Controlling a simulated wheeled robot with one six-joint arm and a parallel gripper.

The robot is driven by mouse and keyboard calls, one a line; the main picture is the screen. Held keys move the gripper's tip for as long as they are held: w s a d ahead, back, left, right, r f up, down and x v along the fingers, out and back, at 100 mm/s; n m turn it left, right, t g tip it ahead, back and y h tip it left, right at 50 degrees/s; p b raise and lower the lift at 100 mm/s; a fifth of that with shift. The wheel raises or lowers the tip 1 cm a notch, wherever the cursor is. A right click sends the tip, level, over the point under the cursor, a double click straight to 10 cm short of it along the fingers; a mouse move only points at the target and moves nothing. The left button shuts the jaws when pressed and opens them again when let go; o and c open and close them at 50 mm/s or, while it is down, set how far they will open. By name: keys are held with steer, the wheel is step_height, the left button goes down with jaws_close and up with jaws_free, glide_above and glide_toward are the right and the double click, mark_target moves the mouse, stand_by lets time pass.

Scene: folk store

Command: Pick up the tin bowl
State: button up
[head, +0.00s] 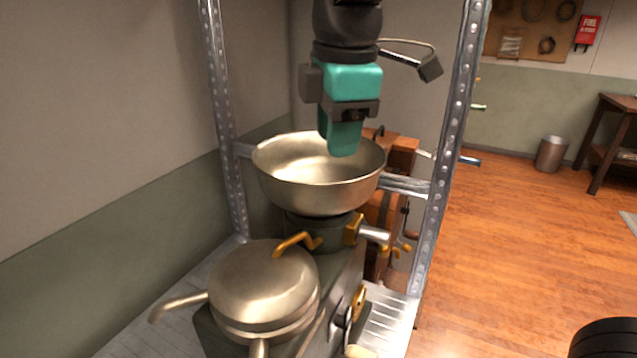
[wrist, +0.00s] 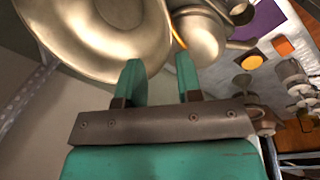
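The tin bowl (head: 318,195) is wide, round and dull silver, and it sits upright on a dark stove-like base on the metal shelf. Its inside and rim show in the upper left of the wrist view (wrist: 90,38). My gripper (head: 343,150) points down at the bowl's right side, and its fingertips overlap the bowl's opening in the head view. In the wrist view my gripper (wrist: 160,68) is open, with its two teal fingers apart and nothing held. The bowl's rim shows between and beyond the fingers. I cannot tell whether they touch it.
Metal shelf posts (head: 452,140) rise to the left and right. A brown case (head: 403,158) is behind. Open wooden floor (head: 510,260) lies to the right.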

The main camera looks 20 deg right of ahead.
mark_target(334, 185)
steer(key=f, duration=0.3)
steer(key=w+f, duration=0.1)
steer(key=f, duration=0.1)
steer(key=shift+f, duration=0.25)
steer(key=shift+w+d+f+p, duration=0.1)
steer(key=shift+f+p, duration=0.35)
steer(key=shift+f, duration=2.3)
jaws_close()
